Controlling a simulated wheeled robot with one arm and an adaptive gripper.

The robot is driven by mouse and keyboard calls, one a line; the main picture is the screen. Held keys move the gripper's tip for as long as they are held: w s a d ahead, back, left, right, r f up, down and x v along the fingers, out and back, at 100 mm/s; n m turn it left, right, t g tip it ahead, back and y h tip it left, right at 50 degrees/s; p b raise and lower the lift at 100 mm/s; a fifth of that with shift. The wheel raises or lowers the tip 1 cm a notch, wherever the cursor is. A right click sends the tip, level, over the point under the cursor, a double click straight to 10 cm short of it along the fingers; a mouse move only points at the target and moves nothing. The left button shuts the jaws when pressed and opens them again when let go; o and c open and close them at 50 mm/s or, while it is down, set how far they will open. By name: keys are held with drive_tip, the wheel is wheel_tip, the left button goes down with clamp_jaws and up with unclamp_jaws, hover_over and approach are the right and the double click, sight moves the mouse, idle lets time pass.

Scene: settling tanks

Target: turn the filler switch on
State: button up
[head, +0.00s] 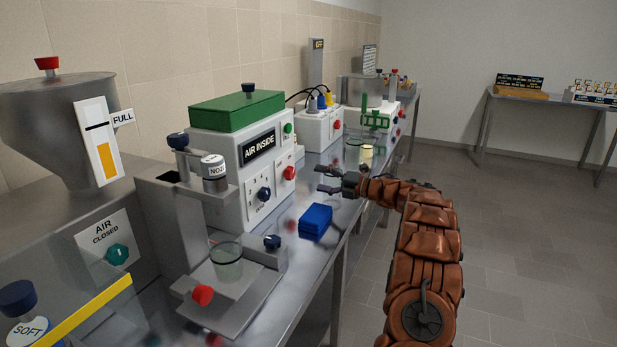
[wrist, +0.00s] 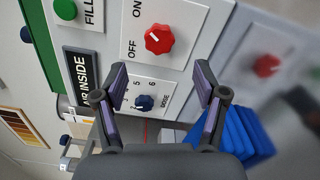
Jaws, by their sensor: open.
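The filler is a white box (head: 222,165) with a green top and an AIR INSIDE sign. Its red switch knob (head: 290,173) sits on the front panel. In the wrist view the red knob (wrist: 159,39) lies beyond and between my fingertips, with OFF and ON printed beside it. I cannot tell for sure which word it points to. My gripper (head: 324,181) is open and empty, in front of the filler and apart from the panel. Its two fingers show in the wrist view (wrist: 161,80).
A blue dose knob (wrist: 144,102) sits beside the red knob, and a green FILL button (wrist: 65,9) is nearby. A blue block (head: 316,221) lies on the bench below my gripper. Another white device with a red knob (head: 337,125) stands farther along. Floor to the right is clear.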

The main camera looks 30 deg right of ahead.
drive_tip(key=shift+v, duration=1.25)
drive_tip(key=w+a+r+m+t+h+p, duration=0.1)
drive_tip(key=w+r+m+t+h, duration=0.2)
drive_tip(key=r, duration=0.4)
drive_tip(key=w+a+r+m+h+p, duration=0.1)
drive_tip(key=w+r+m+h, duration=0.3)
drive_tip(key=r, duration=0.2)
drive_tip(key=s+a+r+m+g+h+p, duration=0.25)
drive_tip(key=a+r+m+h, duration=0.35)
drive_tip(key=m, duration=0.4)
drive_tip(key=s+a+f+m+g+y+p, duration=0.1)
drive_tip(key=s+a+f+m+g, duration=0.2)
drive_tip(key=s+a, duration=0.7)
drive_tip(key=s+a+f+m+g+y+p, duration=0.1)
drive_tip(key=s+a+f+g, duration=0.6)
drive_tip(key=s, duration=1.9)
drive_tip(key=s+a+f+m+g+y+p, duration=0.1)
drive_tip(key=s+a+f+m+g, duration=0.5)
drive_tip(key=s+a, duration=0.9)
drive_tip(key=s+g+p, duration=0.1)
drive_tip(key=s, duration=0.2)
drive_tip(key=shift+s+g+y+p, duration=0.2)
drive_tip(key=shift+g+y+p, duration=0.15)
drive_tip(key=shift+y+p, duration=0.05)
drive_tip(key=shift+a, duration=0.15)
